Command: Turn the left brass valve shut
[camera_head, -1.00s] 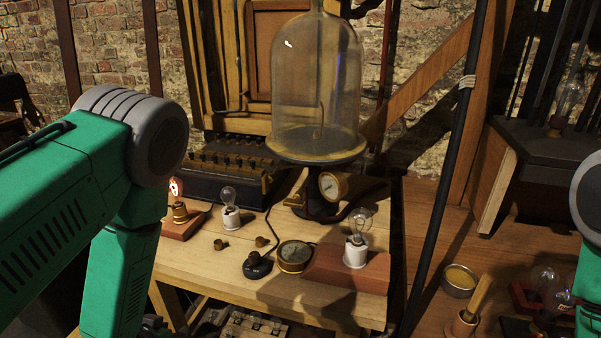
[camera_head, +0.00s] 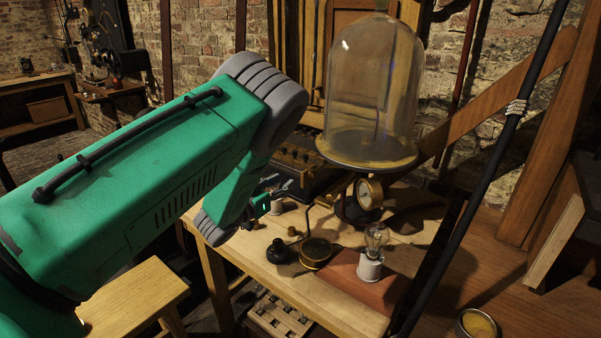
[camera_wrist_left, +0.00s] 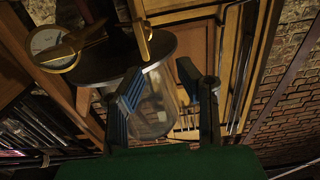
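The glass bell jar (camera_head: 372,85) stands on a round dark plate (camera_head: 366,164) above a brass-rimmed gauge (camera_head: 368,193). My left gripper (camera_head: 275,197) is left of this stand, partly hidden by my arm. In the left wrist view the picture is turned over, and the plate (camera_wrist_left: 100,68) and the gauge (camera_wrist_left: 52,48) lie beyond the fingers. A brass bar (camera_wrist_left: 142,38) there may be a valve handle; I cannot tell if it is the left valve. The left gripper's fingers (camera_wrist_left: 158,76) are apart with nothing seen between them. My right gripper is out of view.
The wooden bench (camera_head: 290,283) holds a bulb in a white socket (camera_head: 371,258), a round brass-rimmed instrument (camera_head: 315,253) and a black knob-like part (camera_head: 279,252). A stool (camera_head: 135,298) stands at lower left. A dark pole (camera_head: 470,190) crosses the right side.

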